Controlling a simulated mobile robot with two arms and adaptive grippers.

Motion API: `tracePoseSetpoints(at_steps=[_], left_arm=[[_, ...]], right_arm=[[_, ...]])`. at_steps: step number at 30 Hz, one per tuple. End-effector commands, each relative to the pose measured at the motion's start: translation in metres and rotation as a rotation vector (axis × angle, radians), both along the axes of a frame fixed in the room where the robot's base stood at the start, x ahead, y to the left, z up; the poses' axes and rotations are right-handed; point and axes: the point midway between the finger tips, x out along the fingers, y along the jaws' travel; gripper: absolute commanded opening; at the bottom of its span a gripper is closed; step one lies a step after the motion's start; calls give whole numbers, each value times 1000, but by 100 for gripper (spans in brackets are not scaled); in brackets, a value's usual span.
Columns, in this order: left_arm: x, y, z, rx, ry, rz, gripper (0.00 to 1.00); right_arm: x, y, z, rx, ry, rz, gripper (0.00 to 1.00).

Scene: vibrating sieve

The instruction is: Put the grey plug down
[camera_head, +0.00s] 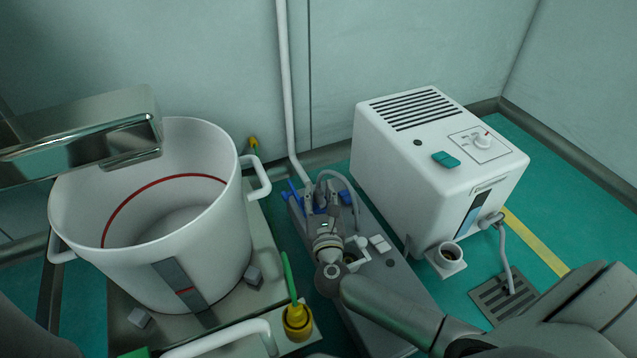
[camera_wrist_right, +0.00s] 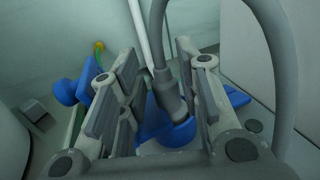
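The grey plug (camera_wrist_right: 168,95) is a tapered body with a grey cable arching up from it, in the right wrist view. Its lower end meets a rounded blue part (camera_wrist_right: 180,135); whether it sits in it or only in front of it I cannot tell. My right gripper (camera_wrist_right: 165,92) has its fingers spread on both sides of the plug, with a clear gap on the left and the right finger close to it. In the head view my right gripper (camera_head: 326,222) is over the grey bench unit and hides most of the plug. My left gripper is out of view.
A large white pot (camera_head: 225,235) stands left on a metal plate, under a shiny metal block (camera_head: 95,130). A white control box (camera_head: 440,150) stands right. A yellow fitting with a green stem (camera_head: 297,322) is at the front. A vertical pipe (camera_head: 288,90) runs behind the bench unit (camera_head: 385,270).

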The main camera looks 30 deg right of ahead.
Motion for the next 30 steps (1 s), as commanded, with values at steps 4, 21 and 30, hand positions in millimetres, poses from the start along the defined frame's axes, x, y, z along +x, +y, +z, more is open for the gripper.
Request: tracePoseSetpoints(at_steps=[4, 21, 30], left_arm=[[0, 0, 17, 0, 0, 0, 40], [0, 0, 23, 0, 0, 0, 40], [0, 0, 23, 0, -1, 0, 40]], right_arm=[[-23, 9, 4, 1, 1, -1, 32], [-36, 21, 18, -34, -32, 10, 32], [-3, 70, 218, -508, -362, 12, 32]])
